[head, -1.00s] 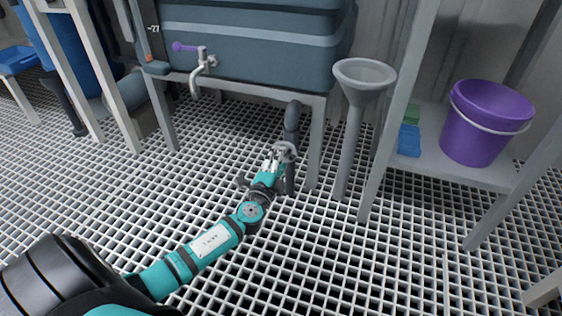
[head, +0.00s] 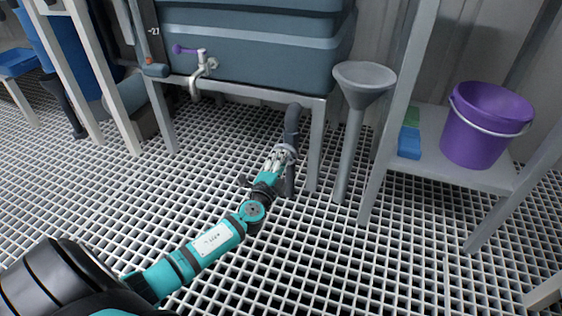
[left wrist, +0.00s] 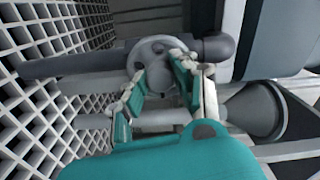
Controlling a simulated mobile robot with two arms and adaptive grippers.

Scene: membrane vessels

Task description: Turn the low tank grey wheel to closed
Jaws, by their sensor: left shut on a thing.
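The grey wheel (head: 285,151) sits on a dark vertical pipe (head: 292,121) under the right end of the blue-grey tank (head: 250,50). It also shows in the left wrist view (left wrist: 150,62), where the fingers partly hide it. My left gripper (head: 280,157) reaches in from the lower left and is shut on the wheel. In the left wrist view its fingers (left wrist: 158,85) lie on either side of the wheel's rim. I cannot tell the wheel's exact setting. My right gripper is not in view.
A tank leg (head: 315,145) and a grey funnel (head: 364,78) on a post stand just right of the wheel. A purple bucket (head: 482,130) and a blue block (head: 409,142) are on the right shelf. A tap (head: 203,68) with a purple handle is on the tank front. The grating floor in front is open.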

